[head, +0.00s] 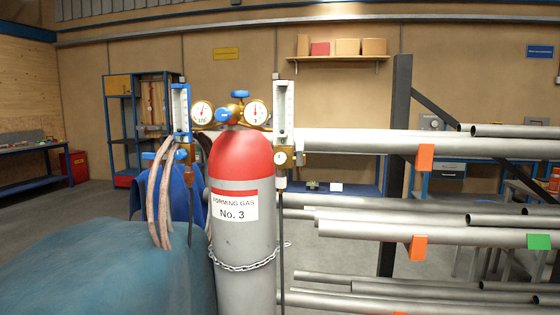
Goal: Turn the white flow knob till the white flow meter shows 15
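The white flow meter (284,112) is a tall, narrow upright tube on the right side of the regulator, above and to the right of the gas cylinder. Its scale and float are too small to read. The white flow knob (280,158) appears as a small round pale face on the brass block just below the meter. Its turn position cannot be told. Neither of my grippers shows in the head view, and nothing is seen touching the knob.
A red-topped grey cylinder (240,250) is chained upright. A blue flow meter (181,108) and two round gauges sit on its left and top. Hoses (160,200) hang over a blue-green cover (90,270). Racked pipes (390,230) fill the right side.

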